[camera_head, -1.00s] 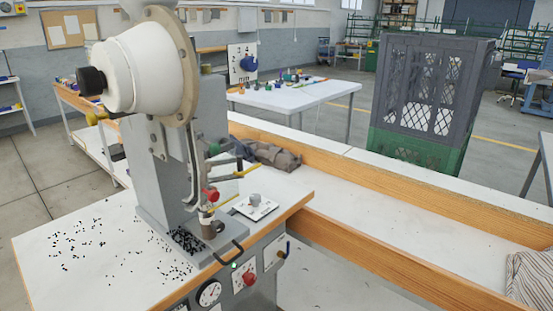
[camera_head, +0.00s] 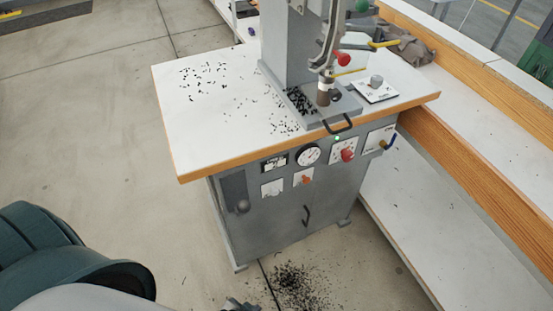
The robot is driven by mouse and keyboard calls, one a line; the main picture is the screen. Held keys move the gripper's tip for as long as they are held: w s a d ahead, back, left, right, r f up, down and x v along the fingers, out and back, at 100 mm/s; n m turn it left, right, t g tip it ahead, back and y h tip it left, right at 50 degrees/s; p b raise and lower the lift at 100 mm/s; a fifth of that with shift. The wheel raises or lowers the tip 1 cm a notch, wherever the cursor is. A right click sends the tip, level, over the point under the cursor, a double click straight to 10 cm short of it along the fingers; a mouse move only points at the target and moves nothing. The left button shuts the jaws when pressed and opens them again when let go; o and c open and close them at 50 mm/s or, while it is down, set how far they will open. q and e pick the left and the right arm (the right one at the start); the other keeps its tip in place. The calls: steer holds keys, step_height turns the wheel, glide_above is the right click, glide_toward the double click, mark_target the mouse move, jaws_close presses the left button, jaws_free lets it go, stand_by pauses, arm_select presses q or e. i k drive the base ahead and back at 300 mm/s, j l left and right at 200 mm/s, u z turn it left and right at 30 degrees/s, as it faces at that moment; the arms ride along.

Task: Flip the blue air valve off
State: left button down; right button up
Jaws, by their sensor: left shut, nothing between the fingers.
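The blue air valve (camera_head: 390,142) is at the right end of the press cabinet's front panel, just under the tabletop edge. My left arm comes in at the bottom left. Part of my left gripper (camera_head: 240,304) shows at the bottom edge, cut off by the frame, shut and empty. It is well below and left of the valve, not touching it. My right gripper is out of view.
The eyelet press (camera_head: 285,45) stands on a white, wood-edged table (camera_head: 210,120) strewn with black eyelets. The panel has a gauge (camera_head: 308,154), a red knob (camera_head: 347,155) and an orange switch (camera_head: 305,180). A wood-edged bench (camera_head: 480,120) flanks the right.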

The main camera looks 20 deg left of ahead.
mark_target(386, 147)
steer(key=i+l, duration=0.45)
steer(key=l, duration=0.2)
steer(key=i+l, duration=0.1)
steer(key=l, duration=0.3)
steer(key=i+l, duration=0.15)
steer(key=l, duration=0.2)
steer(key=i+l, duration=0.1)
steer(key=l, duration=0.65)
